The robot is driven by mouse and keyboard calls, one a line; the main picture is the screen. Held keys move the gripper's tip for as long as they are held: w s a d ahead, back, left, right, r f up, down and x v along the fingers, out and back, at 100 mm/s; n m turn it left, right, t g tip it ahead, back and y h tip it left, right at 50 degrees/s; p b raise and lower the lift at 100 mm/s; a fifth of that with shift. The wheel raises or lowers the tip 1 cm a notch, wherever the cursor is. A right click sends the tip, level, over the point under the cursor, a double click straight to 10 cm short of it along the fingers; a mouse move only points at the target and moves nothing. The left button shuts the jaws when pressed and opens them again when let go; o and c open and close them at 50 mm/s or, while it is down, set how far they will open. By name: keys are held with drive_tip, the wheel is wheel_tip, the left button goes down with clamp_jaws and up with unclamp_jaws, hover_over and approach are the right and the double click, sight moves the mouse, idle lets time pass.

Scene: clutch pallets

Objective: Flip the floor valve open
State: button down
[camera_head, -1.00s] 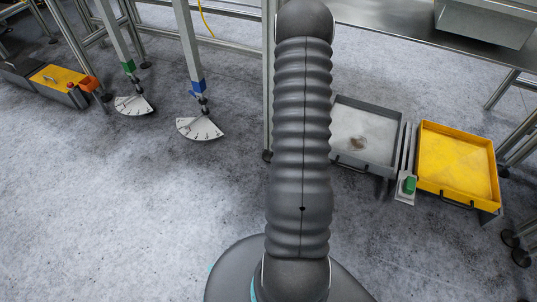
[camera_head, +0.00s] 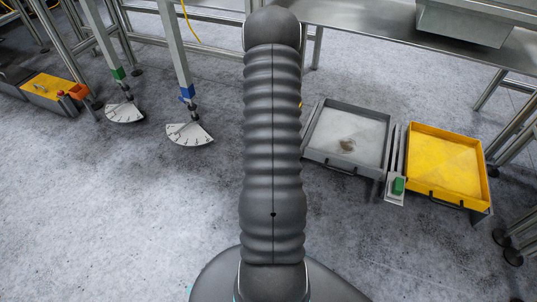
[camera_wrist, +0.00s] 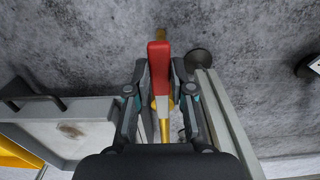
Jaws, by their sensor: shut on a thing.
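The floor valve's red handle (camera_wrist: 159,68) stands between the two fingers of my gripper (camera_wrist: 159,72) in the wrist view. My gripper is shut on this handle. A yellow valve part (camera_wrist: 164,128) shows below the handle, between the fingers, and a small yellow end shows above it. The lower part of the valve is hidden behind my gripper body. In the head view my arm hides the valve and my gripper.
A grey tray (camera_head: 314,148) and a yellow tray (camera_head: 432,191) stand at right, with a green switch (camera_head: 398,186) between them. A metal post (camera_wrist: 226,118) runs close beside my gripper. The front-left floor is clear.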

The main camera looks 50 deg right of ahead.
drive_tip(key=c, duration=1)
unclamp_jaws()
drive_tip(key=shift+r, duration=0.3)
wheel_tip(320, 180, up, 11)
drive_tip(key=shift+r, duration=0.2)
